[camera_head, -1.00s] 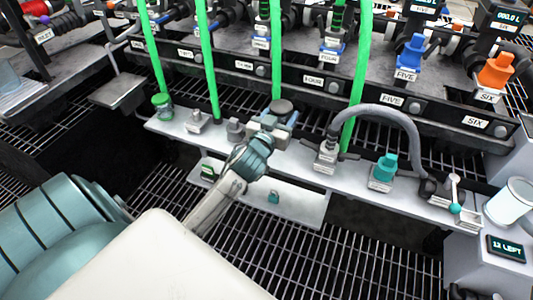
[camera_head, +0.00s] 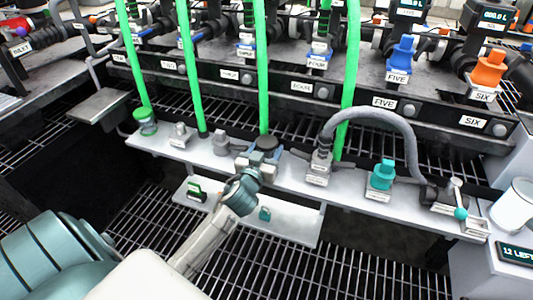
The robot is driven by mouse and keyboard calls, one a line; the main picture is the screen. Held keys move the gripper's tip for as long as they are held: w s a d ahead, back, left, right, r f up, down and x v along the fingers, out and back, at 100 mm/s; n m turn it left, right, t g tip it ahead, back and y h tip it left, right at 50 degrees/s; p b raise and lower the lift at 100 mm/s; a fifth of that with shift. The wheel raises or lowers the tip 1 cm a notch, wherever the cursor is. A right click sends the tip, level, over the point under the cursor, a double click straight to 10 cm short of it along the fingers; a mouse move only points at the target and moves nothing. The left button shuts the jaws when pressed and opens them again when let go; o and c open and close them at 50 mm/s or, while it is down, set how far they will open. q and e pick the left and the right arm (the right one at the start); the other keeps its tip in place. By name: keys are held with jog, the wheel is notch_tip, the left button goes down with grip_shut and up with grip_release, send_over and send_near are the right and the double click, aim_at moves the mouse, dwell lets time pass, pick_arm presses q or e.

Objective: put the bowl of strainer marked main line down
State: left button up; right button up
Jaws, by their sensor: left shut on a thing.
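My left gripper (camera_head: 256,160) comes in from the lower left over the long pale shelf (camera_head: 345,195). It is shut on a dark, round-topped piece (camera_head: 265,144), which I take to be the strainer bowl. The gripper hides most of its lower part, and no main line marking is readable on it. It shows in front of the lower end of a green hose. I cannot tell whether it touches the shelf. My right gripper is not in view.
Green hoses (camera_head: 263,75) hang down behind the shelf. A clear green-topped cup (camera_head: 146,122), small grey blocks, a grey curved hose (camera_head: 410,130), a teal fitting (camera_head: 382,175) and a lever valve (camera_head: 459,203) line the shelf. A lower pale ledge (camera_head: 290,226) lies in front, above grating.

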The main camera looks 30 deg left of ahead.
pick_arm(q)
jog(key=shift+r, duration=0.1)
jog(key=o, duration=1)
jog(key=shift+o, duration=0.2)
